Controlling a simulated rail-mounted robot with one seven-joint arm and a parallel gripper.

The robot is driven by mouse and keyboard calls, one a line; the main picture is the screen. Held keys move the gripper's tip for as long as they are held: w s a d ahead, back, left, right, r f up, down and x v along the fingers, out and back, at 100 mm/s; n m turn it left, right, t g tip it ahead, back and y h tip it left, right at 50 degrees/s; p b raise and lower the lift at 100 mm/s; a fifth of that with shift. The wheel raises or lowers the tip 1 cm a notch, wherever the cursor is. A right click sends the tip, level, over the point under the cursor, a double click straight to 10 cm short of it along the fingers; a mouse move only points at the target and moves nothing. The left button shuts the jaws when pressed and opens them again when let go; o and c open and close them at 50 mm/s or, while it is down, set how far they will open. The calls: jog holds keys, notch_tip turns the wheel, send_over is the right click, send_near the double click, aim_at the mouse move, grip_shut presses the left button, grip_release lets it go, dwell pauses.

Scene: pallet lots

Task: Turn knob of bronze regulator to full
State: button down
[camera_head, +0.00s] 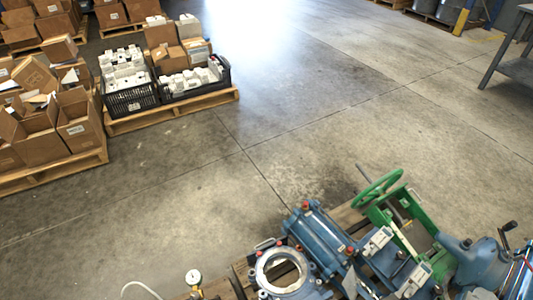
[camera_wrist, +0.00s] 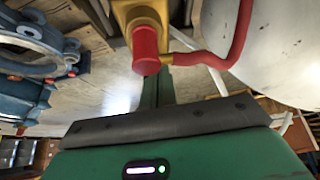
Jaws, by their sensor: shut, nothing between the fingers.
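In the wrist view, a red cylindrical knob (camera_wrist: 145,50) sits on a yellow-gold body (camera_wrist: 138,13), which looks like the bronze regulator. A red hose (camera_wrist: 215,60) runs from it to the right. My gripper (camera_wrist: 153,76) shows as narrow dark-green fingers, shut and empty, with their tips near the end of the knob. I cannot tell whether they touch it. In the head view, a small white-faced gauge (camera_head: 193,276) on a brass-coloured fitting stands at the bottom edge. I cannot tell whether it is the same regulator. My gripper is not seen there.
Blue flanged valve parts (camera_head: 320,240) and a green handwheel (camera_head: 378,189) lie on a pallet at lower right. A blue flange (camera_wrist: 30,45) is left of my gripper, and a large pale rounded surface (camera_wrist: 270,45) is right. Loaded pallets (camera_head: 170,110) stand upper left; the middle floor is clear.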

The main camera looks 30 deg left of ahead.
jog(key=shift+w+a, duration=0.1)
jog(key=shift+w, duration=0.05)
dwell(0.6)
jog(key=shift+w, duration=0.15)
jog(key=shift+w+d, duration=0.5)
jog(key=shift+w, duration=0.3)
jog(key=shift+d, duration=0.4)
notch_tip(320, 180, up, 6)
jog(key=p, duration=0.6)
